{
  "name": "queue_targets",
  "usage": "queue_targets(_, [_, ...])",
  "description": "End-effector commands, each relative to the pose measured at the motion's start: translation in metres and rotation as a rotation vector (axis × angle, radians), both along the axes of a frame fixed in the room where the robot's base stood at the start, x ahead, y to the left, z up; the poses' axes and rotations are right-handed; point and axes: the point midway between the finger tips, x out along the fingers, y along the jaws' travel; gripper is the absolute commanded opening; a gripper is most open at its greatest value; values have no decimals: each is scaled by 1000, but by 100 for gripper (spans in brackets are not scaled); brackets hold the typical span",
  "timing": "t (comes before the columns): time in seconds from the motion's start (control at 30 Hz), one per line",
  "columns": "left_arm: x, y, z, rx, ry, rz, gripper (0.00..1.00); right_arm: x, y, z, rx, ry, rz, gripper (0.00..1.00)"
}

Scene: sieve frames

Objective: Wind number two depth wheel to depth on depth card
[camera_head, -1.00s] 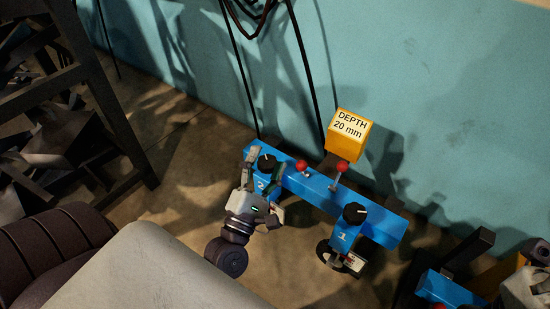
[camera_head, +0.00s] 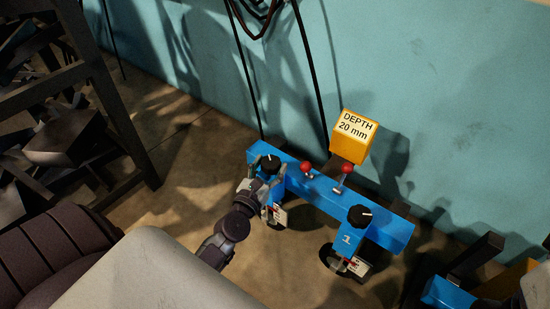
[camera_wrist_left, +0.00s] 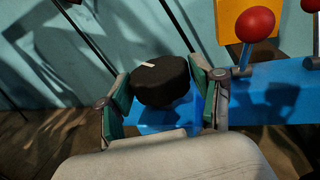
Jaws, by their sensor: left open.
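The number two depth wheel (camera_head: 271,164) is a black round knob with a pale pointer line, on the left end of a blue beam (camera_head: 325,197). My left gripper (camera_head: 266,182) is open at this wheel. In the left wrist view, the wheel (camera_wrist_left: 160,86) stands between the two open, green-padded fingers; a gap shows at the left, and contact at the right is hard to judge. The depth card (camera_head: 354,130) is a yellow block reading "DEPTH 20 mm". A white scale plate (camera_head: 280,216) below wheel two is partly hidden and unreadable. My right gripper's jaws are not visible.
The number one wheel (camera_head: 359,216) is on the beam's right part, with a scale plate (camera_head: 358,266) below. Two red-knobbed levers, one here (camera_head: 306,167) and one here (camera_head: 346,169), stand between the wheels. A dark rack (camera_head: 105,105) stands left; bare floor lies between.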

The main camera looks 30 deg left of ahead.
Motion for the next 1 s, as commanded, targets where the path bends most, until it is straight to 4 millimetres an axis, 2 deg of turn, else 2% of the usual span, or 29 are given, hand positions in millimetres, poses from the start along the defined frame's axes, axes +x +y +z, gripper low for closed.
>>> queue_targets(0.1, [19, 3, 0, -2, -1, 1, 66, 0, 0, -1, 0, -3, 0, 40])
queue_targets(0.23, [31, 5, 0, 0, -1, 0, 66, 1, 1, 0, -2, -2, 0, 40])
queue_targets(0.6, [35, 5, 0, 0, 0, 0, 66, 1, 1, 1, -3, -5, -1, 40])
queue_targets(0.87, [35, 5, 0, 1, 0, -1, 22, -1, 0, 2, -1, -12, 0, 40])
queue_targets(1.0, [35, 5, 0, 1, 1, -1, 19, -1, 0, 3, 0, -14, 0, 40])
